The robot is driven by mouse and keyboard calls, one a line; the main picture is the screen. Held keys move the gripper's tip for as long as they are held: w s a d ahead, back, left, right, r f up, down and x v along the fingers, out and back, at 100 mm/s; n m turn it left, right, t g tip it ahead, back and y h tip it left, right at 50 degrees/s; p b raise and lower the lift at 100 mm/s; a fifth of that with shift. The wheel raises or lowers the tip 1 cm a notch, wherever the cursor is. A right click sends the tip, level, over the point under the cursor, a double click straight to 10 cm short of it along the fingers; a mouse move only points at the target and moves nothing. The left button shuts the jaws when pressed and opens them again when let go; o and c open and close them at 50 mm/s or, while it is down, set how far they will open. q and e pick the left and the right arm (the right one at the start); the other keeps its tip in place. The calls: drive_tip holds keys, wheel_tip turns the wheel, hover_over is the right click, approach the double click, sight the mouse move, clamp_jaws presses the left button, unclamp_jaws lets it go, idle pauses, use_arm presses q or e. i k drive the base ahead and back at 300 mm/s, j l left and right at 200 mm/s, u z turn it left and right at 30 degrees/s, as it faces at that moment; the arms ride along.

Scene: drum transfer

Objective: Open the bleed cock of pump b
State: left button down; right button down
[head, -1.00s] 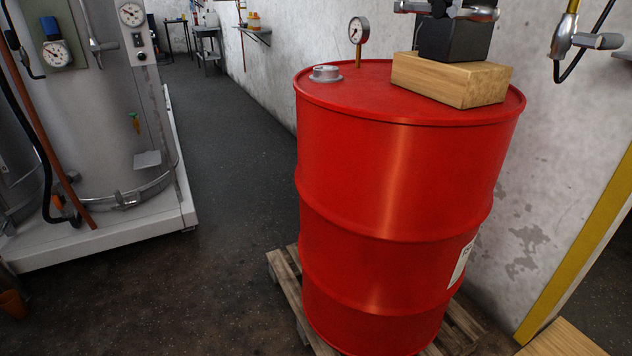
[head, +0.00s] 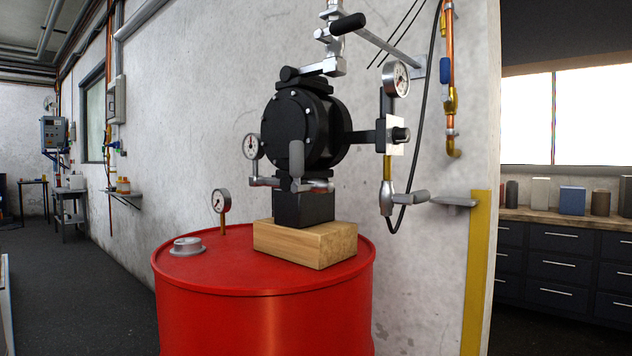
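A black round pump (head: 300,125) stands on a black foot block (head: 304,208) above a red drum (head: 265,305). No label is readable on it, so I cannot tell whether it is pump b. A valve with an upright grey handle (head: 297,162) is at its lower front. A valve with a black lever (head: 347,25) is above it. Another valve with a grey sideways handle (head: 407,197) hangs at its right. I cannot tell which of these is the bleed cock. Neither of my grippers is in view.
A wooden block (head: 305,243) sits under the foot block on the drum lid. A gauge (head: 221,201) and a cap (head: 186,246) are also on the lid. A wall (head: 420,270) stands close behind. Floor (head: 75,270) at the left looks open. Drawers (head: 558,265) line the right.

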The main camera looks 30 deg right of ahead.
sight(296, 147)
drive_tip(key=z, duration=0.95)
